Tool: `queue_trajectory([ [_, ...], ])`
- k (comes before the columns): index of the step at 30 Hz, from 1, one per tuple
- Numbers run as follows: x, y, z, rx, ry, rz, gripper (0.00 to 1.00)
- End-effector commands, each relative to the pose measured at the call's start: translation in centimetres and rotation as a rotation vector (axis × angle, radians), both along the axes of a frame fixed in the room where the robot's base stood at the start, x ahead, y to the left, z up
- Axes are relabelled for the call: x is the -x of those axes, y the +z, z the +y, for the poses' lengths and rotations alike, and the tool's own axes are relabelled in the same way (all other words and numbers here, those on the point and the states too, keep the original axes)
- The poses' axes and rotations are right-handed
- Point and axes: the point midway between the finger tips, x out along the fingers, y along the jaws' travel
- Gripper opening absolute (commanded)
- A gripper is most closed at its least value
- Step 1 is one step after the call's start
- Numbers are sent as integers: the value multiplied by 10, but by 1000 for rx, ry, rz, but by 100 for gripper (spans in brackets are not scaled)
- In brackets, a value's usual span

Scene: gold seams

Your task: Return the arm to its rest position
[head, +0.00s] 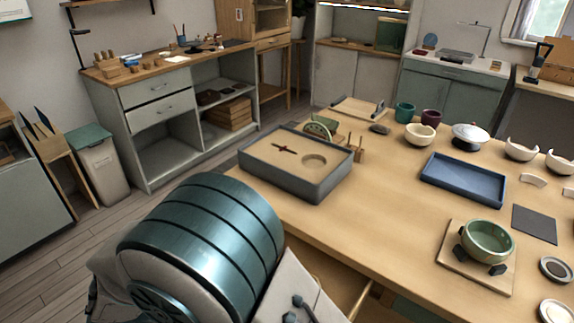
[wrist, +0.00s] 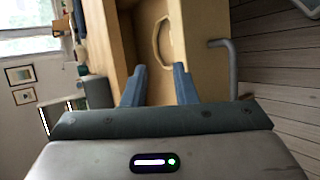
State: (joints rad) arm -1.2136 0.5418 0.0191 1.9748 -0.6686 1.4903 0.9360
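My gripper (wrist: 157,78) shows in the wrist view with its two blue-grey fingers apart and nothing seen between them. Beyond the fingertips is an open wooden drawer (wrist: 196,30) with a pale curved object (wrist: 162,42) inside. A grey bar handle (wrist: 230,68) stands to the right of the fingers. In the head view my teal arm link fills the lower left, and my gripper is hidden from that camera. The open drawer (head: 338,284) shows partly beside my arm, below the table edge.
The wooden worktable (head: 384,200) takes up the right side. On it are a grey sand tray (head: 322,188), a blue tray (head: 462,184), and a green bowl (head: 488,240) on a wooden stand. Wooden floor (head: 75,245) is clear at the left, before a grey cabinet (head: 160,158).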

Motion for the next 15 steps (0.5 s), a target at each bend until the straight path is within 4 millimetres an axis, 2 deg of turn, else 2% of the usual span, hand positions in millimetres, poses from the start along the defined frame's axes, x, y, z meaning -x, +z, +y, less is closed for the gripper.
queue_trajectory([
  [1,-9,16,-16,-37,-48,31,26],
  [6,-26,45,-62,-159,-169,134,26],
  [15,-37,92,-137,-420,-336,235,26],
])
